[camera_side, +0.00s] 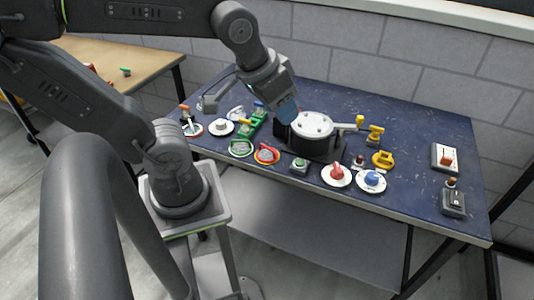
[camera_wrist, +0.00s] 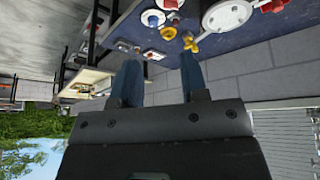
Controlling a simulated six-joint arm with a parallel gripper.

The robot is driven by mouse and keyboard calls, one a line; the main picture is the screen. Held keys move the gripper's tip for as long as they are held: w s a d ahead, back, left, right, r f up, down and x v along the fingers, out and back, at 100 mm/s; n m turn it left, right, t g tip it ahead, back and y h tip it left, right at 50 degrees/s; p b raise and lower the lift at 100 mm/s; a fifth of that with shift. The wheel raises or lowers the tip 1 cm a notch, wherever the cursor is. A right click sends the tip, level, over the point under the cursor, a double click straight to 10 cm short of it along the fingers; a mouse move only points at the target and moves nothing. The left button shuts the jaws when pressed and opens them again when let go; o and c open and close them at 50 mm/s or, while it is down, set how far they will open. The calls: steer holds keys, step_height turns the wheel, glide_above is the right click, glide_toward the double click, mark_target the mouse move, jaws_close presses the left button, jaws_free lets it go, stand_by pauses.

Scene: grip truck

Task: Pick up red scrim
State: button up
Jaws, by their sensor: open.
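No piece is marked as the scrim, and I cannot tell which red piece it is. In the side view, a red ring-shaped piece (camera_side: 266,154) lies near the table's front edge, left of centre. A white disc with a red knob (camera_side: 336,174) sits farther right along that edge. My gripper (camera_side: 288,108) is above the back of the table, beside the round white-topped unit (camera_side: 312,125), fingers angled down. In the wrist view my gripper (camera_wrist: 160,72) has its two blue fingers apart with nothing between them. The red ring-shaped piece is not clearly seen there.
The dark blue table (camera_side: 400,120) holds several small knobs and switches. A blue-knobbed disc (camera_side: 371,180), yellow pieces (camera_side: 383,159), a green ring (camera_side: 241,148) and a switch box (camera_side: 445,157) stand around. A grey block wall is behind. The right rear tabletop is clear.

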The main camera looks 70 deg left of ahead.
steer(key=w+a+f+n+g, duration=0.3)
steer(key=w+a+f+n, duration=0.2)
steer(key=a+n, duration=0.4)
steer(key=n+g, duration=0.2)
steer(key=n, duration=1.1)
glide_above(266, 146)
step_height(266, 146, down, 17)
steer(key=shift+w+d+f, duration=0.1)
steer(key=shift+w, duration=0.05)
steer(key=shift+f, duration=2.9)
jaws_close()
